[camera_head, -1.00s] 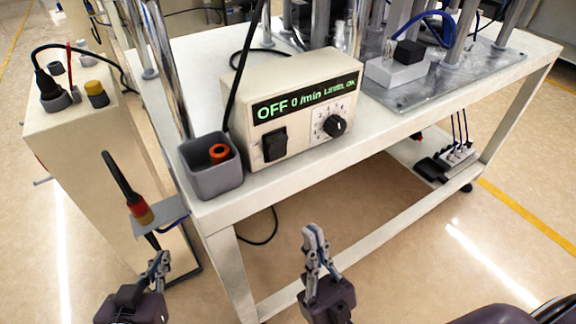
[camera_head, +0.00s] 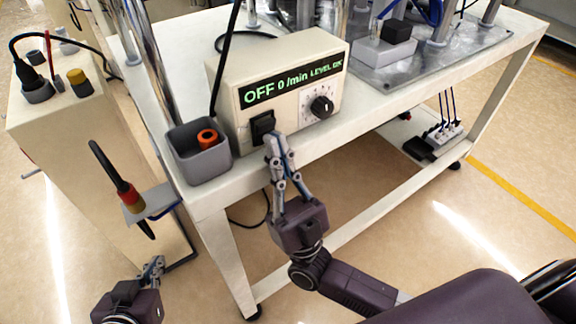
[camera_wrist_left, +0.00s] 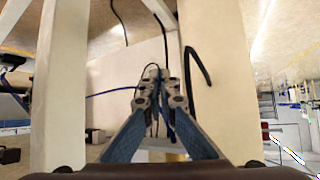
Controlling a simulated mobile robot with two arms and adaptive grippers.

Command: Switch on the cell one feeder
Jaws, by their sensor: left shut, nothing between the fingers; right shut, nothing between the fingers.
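The feeder's control box (camera_head: 228,80) stands on the front of the white table. Its lit display (camera_head: 292,83) reads OFF, 0 /min and LEVEL OK. A black rocker switch (camera_head: 262,127) is on its front at the left, and a black dial (camera_head: 321,107) is right of it. My right gripper (camera_head: 275,137) is shut and empty, its tips just in front of the lower part of the switch; I cannot tell whether they touch. My left gripper (camera_head: 158,260) is shut and empty, low at the left, away from the box. Its fingers also show in the left wrist view (camera_wrist_left: 154,74).
A grey bin (camera_head: 197,167) with an orange ring-shaped part (camera_head: 207,138) stands left of the box, close to my right gripper. A cabinet (camera_head: 62,150) with knobs is at the left. A black and red tool (camera_head: 122,186) sits in a side holder. The table's front edge lies below the box.

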